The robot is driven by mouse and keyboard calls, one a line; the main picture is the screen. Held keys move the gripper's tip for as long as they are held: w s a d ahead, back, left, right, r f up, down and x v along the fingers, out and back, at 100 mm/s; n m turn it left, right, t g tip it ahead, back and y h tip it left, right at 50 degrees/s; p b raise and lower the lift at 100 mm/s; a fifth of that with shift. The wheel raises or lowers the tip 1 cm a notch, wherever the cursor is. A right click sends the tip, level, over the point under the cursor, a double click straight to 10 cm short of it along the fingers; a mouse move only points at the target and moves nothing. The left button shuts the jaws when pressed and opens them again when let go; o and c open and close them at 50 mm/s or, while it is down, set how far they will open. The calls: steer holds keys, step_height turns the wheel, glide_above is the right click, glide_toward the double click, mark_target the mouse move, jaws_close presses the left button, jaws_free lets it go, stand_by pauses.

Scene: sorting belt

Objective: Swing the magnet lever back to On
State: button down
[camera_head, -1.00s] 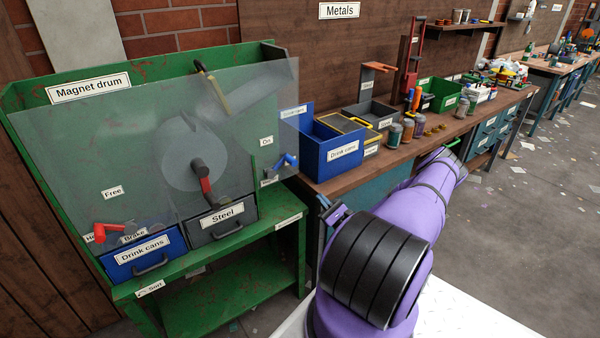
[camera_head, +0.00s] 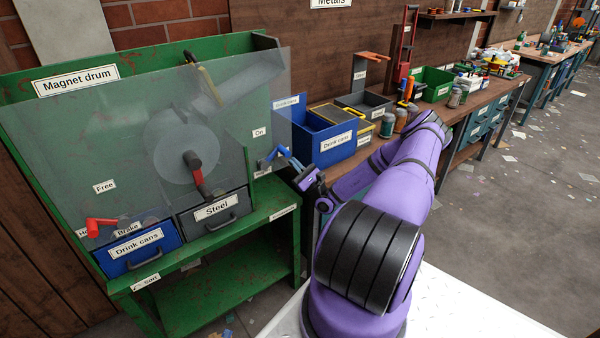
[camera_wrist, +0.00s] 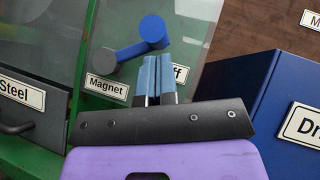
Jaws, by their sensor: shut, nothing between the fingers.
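The magnet lever has a blue knob (camera_wrist: 153,30) and a blue arm on a grey pivot, on the clear front of the magnet drum (camera_head: 60,130). It points right and slightly up from its pivot, above the Magnet label (camera_wrist: 107,87) and a partly hidden label ending in "ff". The On label (camera_head: 259,133) is above the lever in the head view. My gripper (camera_wrist: 159,62) is shut and empty, its blue fingertips just below the knob in the wrist view. Whether they touch the lever is unclear. In the head view, the lever and fingertips overlap.
The blue Drink cans bin (camera_head: 330,158) stands close on the right of my gripper. Bins and jars fill the bench beyond.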

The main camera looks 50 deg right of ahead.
mark_target(285, 151)
steer(key=shift+a+r, duration=0.2)
steer(key=shift+r, duration=0.25)
steer(key=shift+w+a+r+n+g+y, duration=0.1)
steer(key=shift+r+n+g+y, duration=0.25)
steer(key=shift+n+y, duration=0.45)
steer(key=shift+s+a+r+n+g+y, duration=0.1)
steer(key=shift+r+n+g+y, duration=0.4)
steer(key=shift+n, duration=0.5)
steer(key=shift+w+a+r+n+g+y, duration=0.1)
steer(key=shift+r+n+g+y, duration=0.15)
steer(key=shift+n+y, duration=0.55)
steer(key=a+r+n+g, duration=0.1)
steer(key=n, duration=0.1)
steer(key=r+n+g+y, duration=0.1)
steer(key=n+g, duration=0.1)
steer(key=n, duration=0.1)
steer(key=a+r+n+g+y, duration=0.1)
steer(key=n+g, duration=0.1)
steer(key=shift+w+a+r+n, duration=0.2)
steer(key=shift+w+a+n, duration=0.1)
steer(key=shift+w+a+r+n+g, duration=0.1)
steer(key=shift+a+r+n+g, duration=0.15)
steer(key=shift+a+n+g, duration=0.25)
steer(key=shift+w+a+r+n+g, duration=0.1)
steer(key=shift+a+r+n+g, duration=0.1)
steer(key=shift+a+n+g, duration=0.3)
steer(key=shift+d, duration=0.1)
steer(key=shift+d, duration=0.1)
